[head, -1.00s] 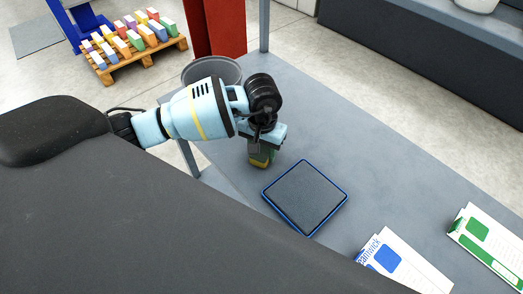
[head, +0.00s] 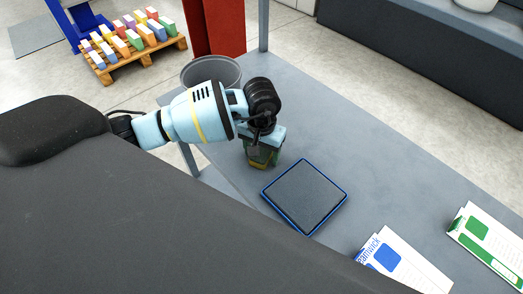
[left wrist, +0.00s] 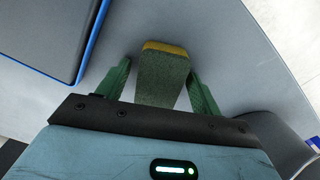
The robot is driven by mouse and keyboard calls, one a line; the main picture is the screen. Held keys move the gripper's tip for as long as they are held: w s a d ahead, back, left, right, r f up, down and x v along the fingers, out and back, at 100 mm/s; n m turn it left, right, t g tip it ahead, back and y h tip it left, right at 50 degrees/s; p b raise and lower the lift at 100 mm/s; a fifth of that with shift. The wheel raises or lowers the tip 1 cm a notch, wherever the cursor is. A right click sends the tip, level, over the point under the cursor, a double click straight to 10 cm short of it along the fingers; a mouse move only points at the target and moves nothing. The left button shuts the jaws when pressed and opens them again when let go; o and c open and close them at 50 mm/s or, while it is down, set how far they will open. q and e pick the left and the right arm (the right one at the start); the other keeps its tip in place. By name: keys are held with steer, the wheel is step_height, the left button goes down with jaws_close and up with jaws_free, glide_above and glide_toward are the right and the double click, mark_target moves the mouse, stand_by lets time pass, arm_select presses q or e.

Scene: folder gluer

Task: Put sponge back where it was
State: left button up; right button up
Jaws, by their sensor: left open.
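The sponge (left wrist: 162,78), green with a yellow layer at one end, is on the grey table. In the left wrist view it sits between the two green fingers of my left gripper (left wrist: 160,88), with a visible gap on each side. In the head view my left gripper (head: 263,158) points down at the table, and the sponge (head: 259,165) shows only partly below it. The gripper is open around the sponge. A square dark pad with a blue rim (head: 305,196) lies on the table just right of the gripper. My right gripper is not in view.
A grey bin (head: 212,73) stands beside the table's far left edge. Flat cartons with blue (head: 400,262) and green (head: 488,240) print lie at the right. A pallet (head: 140,58) of coloured boxes is on the floor. The table beyond the pad is clear.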

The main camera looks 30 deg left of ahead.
mark_target(262, 151)
arm_select(q)
step_height(262, 151, up, 12)
steer(key=shift+r, duration=0.15)
stand_by(0.4)
